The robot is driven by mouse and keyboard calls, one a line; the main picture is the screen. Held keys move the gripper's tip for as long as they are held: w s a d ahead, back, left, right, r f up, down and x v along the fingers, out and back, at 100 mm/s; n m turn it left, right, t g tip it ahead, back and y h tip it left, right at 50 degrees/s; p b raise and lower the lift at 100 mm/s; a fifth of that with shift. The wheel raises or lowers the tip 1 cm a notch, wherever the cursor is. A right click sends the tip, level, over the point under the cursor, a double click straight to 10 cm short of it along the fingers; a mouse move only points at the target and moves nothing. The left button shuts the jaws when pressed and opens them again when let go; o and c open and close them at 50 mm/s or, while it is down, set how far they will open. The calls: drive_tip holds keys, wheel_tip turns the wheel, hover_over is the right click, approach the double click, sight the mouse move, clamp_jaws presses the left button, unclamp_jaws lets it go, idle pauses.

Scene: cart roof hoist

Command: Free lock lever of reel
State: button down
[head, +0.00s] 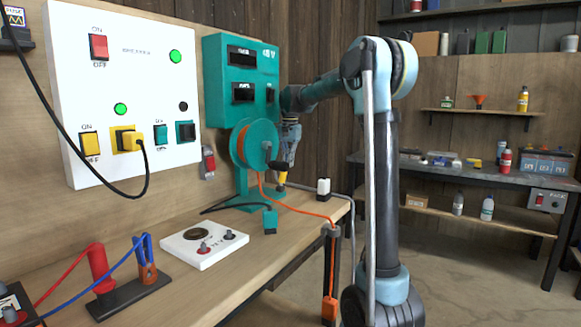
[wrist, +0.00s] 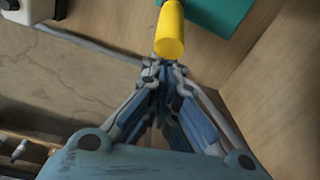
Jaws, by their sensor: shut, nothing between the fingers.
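The teal reel (head: 262,146) with orange cable wound on it stands on the bench below the teal box. A yellow lever end (head: 282,178) shows at its right side, below a dark knob (head: 278,165). In the wrist view a yellow cylinder (wrist: 169,32), apparently the lever's handle, lies just beyond my fingertips. My gripper (head: 288,158) hangs beside the reel, pointing down. In the wrist view its fingertips (wrist: 161,68) are together and empty, very close to the yellow end; I cannot tell whether they touch it. The lever's pivot is hidden.
An orange cable (head: 300,210) runs from the reel over the bench edge to a hanging orange plug (head: 329,308). A small white bottle (head: 323,187) stands right of the reel. A white panel (head: 125,95) with switches is on the left wall. A white plate (head: 205,246) lies in front.

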drive_tip(key=shift+s+a+r, duration=0.35)
drive_tip(key=shift+s, duration=0.2)
drive_tip(key=shift+s+a+r, duration=0.3)
drive_tip(key=shift+s+a, duration=0.05)
drive_tip(key=shift+s, duration=0.15)
drive_tip(key=shift+w, duration=0.1)
wheel_tip(320, 180, up, 9)
drive_tip(key=s+d+f+n+t, duration=0.2)
drive_tip(key=s+d+f+t, duration=0.1)
drive_tip(key=s+d+f, duration=0.65)
drive_tip(key=s+d+f+n+t, duration=0.3)
drive_tip(key=s+d+f, duration=0.9)
drive_tip(key=s+f, duration=0.25)
drive_tip(key=s+f+g, duration=0.4)
drive_tip(key=s+f, duration=0.7)
drive_tip(key=s, duration=0.4)
drive_tip(key=shift+s, duration=0.2)
